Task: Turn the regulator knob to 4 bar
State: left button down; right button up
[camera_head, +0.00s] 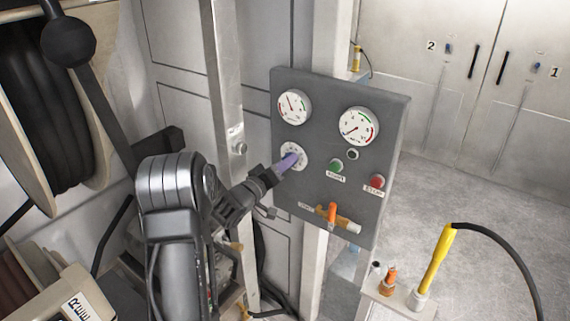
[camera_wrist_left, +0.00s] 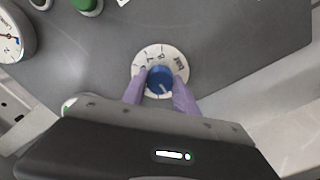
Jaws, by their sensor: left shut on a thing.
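The regulator knob (camera_wrist_left: 160,80) is blue with a white pointer line, set on a round white dial (camera_wrist_left: 178,56) with black numbers and the word "bar". In the head view the dial (camera_head: 300,152) is on the grey control panel (camera_head: 330,105), and the knob is mostly hidden behind the fingers. My left gripper (camera_head: 289,161) reaches it from the left. In the left wrist view its purple fingers (camera_wrist_left: 159,90) are on both sides of the knob, shut on it. The pointer line slants toward the bottom of that picture; the number it marks is unclear. My right gripper is not in view.
Two gauges, left (camera_head: 294,107) and right (camera_head: 359,126), sit above the dial. A green button (camera_head: 337,166), red stop button (camera_head: 377,181) and orange-handled valve (camera_head: 332,212) are close by. A yellow nozzle (camera_head: 434,262) stands at lower right. A hose reel (camera_head: 45,110) is at left.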

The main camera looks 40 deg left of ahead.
pick_arm(q)
jog(key=shift+m+b, duration=7.1)
jog(key=shift+b, duration=1.6)
jog(key=c, duration=0.9)
grip_release()
jog(key=shift+c, duration=0.2)
jog(key=shift+s, duration=0.1)
